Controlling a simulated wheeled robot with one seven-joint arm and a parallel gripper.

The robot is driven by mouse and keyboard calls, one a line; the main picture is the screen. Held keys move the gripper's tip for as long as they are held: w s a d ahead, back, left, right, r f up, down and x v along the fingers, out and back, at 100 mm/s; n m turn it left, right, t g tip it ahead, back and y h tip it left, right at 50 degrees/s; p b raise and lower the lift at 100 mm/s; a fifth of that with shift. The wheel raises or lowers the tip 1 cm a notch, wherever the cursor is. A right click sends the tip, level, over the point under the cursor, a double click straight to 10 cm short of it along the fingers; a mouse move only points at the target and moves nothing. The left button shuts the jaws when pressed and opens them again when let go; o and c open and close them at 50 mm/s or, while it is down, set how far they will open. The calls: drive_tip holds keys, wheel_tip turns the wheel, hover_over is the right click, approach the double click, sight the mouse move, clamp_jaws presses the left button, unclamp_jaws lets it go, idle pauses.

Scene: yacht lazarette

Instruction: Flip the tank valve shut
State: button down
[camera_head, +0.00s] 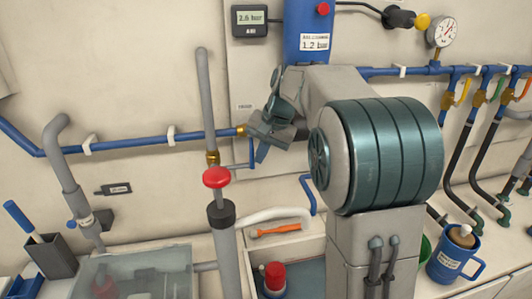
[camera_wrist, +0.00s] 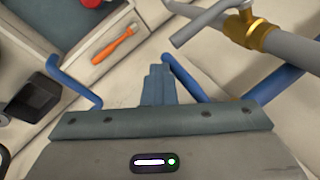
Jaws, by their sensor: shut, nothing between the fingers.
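A grey vertical pipe (camera_head: 205,95) carries a brass fitting (camera_head: 212,158) with a thin grey lever (camera_head: 237,166) reaching sideways to the right. The wrist view shows this brass fitting (camera_wrist: 258,36) and the lever (camera_wrist: 205,22) at the upper right. I take this as the valve, but its label is unreadable. My gripper (camera_head: 262,154) is shut and empty, right of the pipe and close to the lever's end. In the wrist view, my fingers (camera_wrist: 157,82) are together, with a bent blue piece (camera_wrist: 182,75) beside them. Whether they touch it is unclear.
A blue pipe (camera_head: 120,144) runs along the wall to another brass fitting (camera_head: 241,130). A blue mug (camera_head: 453,257) stands at right.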

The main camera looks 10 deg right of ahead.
drive_tip(key=p+v, duration=0.1)
drive_tip(key=v, duration=0.7)
drive_tip(key=shift+r, duration=0.45)
drive_tip(key=shift+w, duration=0.1)
